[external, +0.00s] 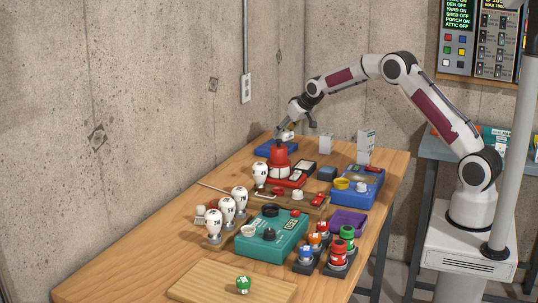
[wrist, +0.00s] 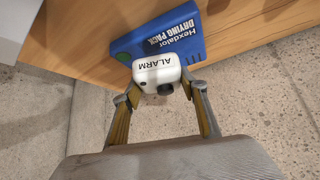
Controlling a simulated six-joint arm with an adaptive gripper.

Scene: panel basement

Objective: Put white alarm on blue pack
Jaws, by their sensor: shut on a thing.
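The white alarm (wrist: 158,72), a small white block with "ALARM" on it and a dark round part, is between the fingers of my gripper (wrist: 160,97) in the wrist view. My gripper is shut on it. The blue pack (wrist: 172,36), labelled "Hexdalor DRYING PACK", lies on the table right beyond the alarm. The alarm overlaps the pack's edge in that view; I cannot tell whether they touch. In the external view my gripper (external: 292,130) is over the far end of the table, above the blue pack (external: 268,150). The alarm (external: 287,136) shows only partly there.
A red rounded device (external: 278,155) stands close in front of the blue pack. White bulbs (external: 239,200), a teal box (external: 270,238), a blue box (external: 355,190) and a purple tray (external: 348,222) crowd the wooden table (external: 130,260). The concrete wall is close to the left.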

